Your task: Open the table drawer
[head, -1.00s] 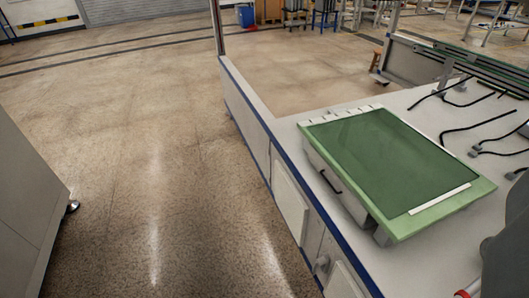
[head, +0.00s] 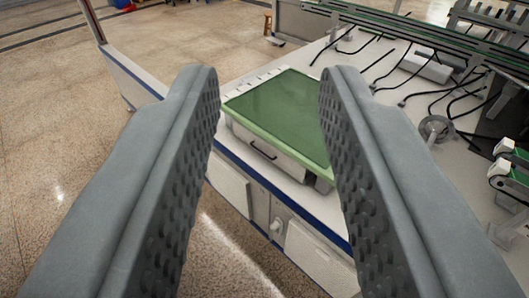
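The table drawer (head: 285,158) is a light grey box front under a green-topped panel (head: 283,110) on the white table. Its dark bar handle (head: 262,150) shows on the front face. The drawer looks shut. My gripper (head: 269,72) is open and empty, its two grey dimpled fingers wide apart. The handle and most of the green top show between the fingers, farther off and not touched. The right finger hides the right end of the panel and part of the drawer front.
White cabinet doors (head: 229,184) and a knob (head: 277,227) are on the table's side below. Black cables (head: 400,70) and green rails (head: 415,36) lie behind and right. Speckled floor (head: 50,130) is free at the left.

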